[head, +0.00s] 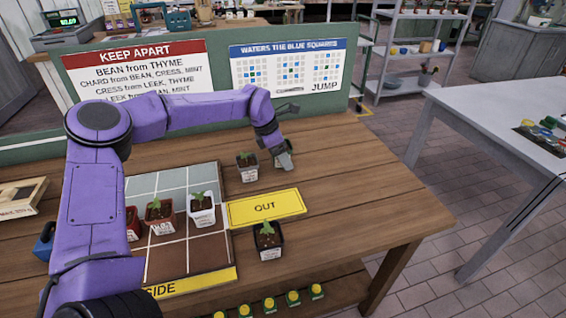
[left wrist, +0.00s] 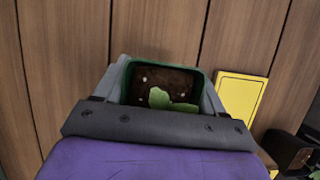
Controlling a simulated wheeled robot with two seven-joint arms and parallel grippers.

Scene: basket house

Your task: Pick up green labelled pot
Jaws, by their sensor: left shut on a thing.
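My left gripper (head: 284,152) is over the wooden table, right of the board. It is shut on a green-rimmed pot (left wrist: 129,82) with dark soil and a green leaf (left wrist: 172,102), seen from above in the left wrist view. In the head view the fingers mostly hide this pot, and I cannot read a label on it. I cannot tell whether it touches the table. A dark pot with a white label (head: 248,174) stands just left of the gripper. My right gripper is not in view.
A yellow OUT sign (head: 265,208) lies nearer me; a dark pot (head: 268,241) stands before it. The gridded board (head: 182,258) holds a white pot (head: 203,215) and reddish pots (head: 160,222). A sign panel (head: 215,68) borders the back. The table's right side is clear.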

